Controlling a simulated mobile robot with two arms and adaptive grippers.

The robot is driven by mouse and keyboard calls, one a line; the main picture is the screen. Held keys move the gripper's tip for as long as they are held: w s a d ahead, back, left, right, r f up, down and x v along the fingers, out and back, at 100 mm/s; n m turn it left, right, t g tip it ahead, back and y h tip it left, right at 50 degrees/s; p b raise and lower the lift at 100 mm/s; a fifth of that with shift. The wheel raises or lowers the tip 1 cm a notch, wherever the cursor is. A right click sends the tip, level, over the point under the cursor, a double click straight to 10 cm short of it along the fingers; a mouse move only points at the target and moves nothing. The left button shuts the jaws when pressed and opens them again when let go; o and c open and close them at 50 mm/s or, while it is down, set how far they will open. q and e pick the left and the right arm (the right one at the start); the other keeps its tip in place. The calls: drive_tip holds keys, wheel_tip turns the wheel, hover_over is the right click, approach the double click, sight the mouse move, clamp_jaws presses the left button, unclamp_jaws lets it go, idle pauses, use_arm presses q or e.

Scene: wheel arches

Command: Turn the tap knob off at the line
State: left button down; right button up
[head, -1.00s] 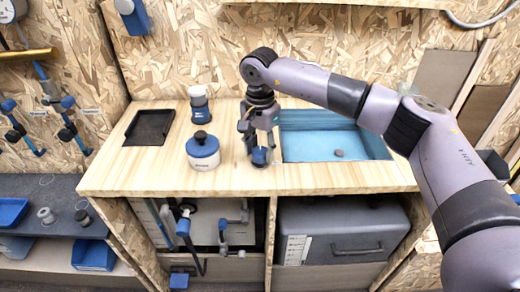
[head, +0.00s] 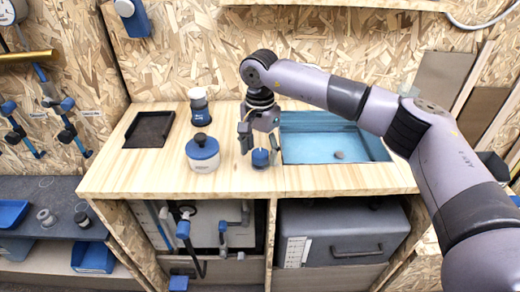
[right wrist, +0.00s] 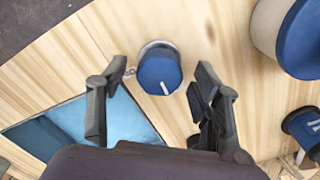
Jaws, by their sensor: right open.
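The tap knob (head: 261,158) is a round blue cap standing on the wooden counter, just left of the blue sink. In the right wrist view the knob (right wrist: 158,75) has a short white line on its top and a metal collar under it. A small metal piece sticks out beside the collar. My right gripper (head: 259,138) points down at the knob. In the wrist view its two fingers (right wrist: 162,78) are spread, one on each side of the knob, with gaps; I see no contact. My left gripper is not in view.
A blue-and-white canister (head: 203,153) stands left of the knob, with a blue-and-white jar (head: 199,106) behind it. The sink (head: 325,147) is close on the right. A black tray (head: 149,129) lies at the counter's left. Pipes hang below the front edge.

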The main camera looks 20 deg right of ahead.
sight(260, 153)
wheel_tip(260, 153, up, 12)
idle(0.5)
